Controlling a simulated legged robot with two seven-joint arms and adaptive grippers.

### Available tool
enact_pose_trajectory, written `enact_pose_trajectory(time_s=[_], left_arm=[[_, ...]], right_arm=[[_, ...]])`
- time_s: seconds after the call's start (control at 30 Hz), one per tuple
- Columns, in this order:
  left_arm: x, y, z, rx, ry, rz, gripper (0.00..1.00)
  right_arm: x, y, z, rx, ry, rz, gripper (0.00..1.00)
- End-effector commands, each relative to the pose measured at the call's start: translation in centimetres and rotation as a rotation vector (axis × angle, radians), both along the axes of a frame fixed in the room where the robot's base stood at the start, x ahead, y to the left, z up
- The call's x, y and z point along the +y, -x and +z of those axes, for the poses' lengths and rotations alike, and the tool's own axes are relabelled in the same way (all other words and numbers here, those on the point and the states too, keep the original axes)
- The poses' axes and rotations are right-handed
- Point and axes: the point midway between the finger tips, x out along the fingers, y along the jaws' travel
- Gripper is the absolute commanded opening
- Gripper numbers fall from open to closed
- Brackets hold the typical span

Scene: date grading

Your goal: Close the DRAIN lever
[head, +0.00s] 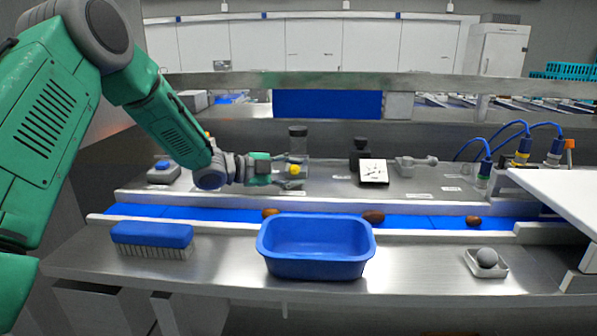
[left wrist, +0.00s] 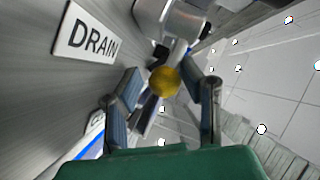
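The lever's yellow round knob (head: 295,170) shows at the fingers of my left gripper (head: 288,173) in the head view. In the left wrist view, the yellow knob (left wrist: 163,82) lies between the two fingers of my left gripper (left wrist: 165,95), with a visible gap on each side. That gripper is open around the knob. A white DRAIN label (left wrist: 86,36) is on the steel surface beside it. A metal valve body (left wrist: 178,22) stands beyond the knob. The lever's shaft is mostly hidden, so its angle is unclear. My right gripper is out of view.
A blue conveyor belt (head: 430,221) carries several dates below the gripper. A blue tub (head: 316,269) and blue brush (head: 152,235) stand in front. A black device with a white card (head: 373,173) and another metal valve (head: 416,163) stand to the right.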

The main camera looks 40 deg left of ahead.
Motion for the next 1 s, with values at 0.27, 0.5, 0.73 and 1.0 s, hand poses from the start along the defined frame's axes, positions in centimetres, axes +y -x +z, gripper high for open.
enact_pose_trajectory(time_s=[0.27, 0.5, 0.73, 1.0], left_arm=[[0.1, -0.1, 0.0, 0.002, -0.003, 0.006, 0.32], [0.3, 0.3, 0.3, -0.001, -0.003, 0.005, 0.32], [2.1, 3.7, 1.3, -0.004, -0.001, 0.006, 0.32], [4.6, 8.2, 2.4, -0.004, -0.001, 0.005, 0.32]], right_arm=[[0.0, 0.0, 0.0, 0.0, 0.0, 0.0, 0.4], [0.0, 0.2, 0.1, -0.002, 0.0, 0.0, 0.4], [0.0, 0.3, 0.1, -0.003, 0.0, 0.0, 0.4], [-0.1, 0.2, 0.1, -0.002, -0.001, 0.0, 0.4]])
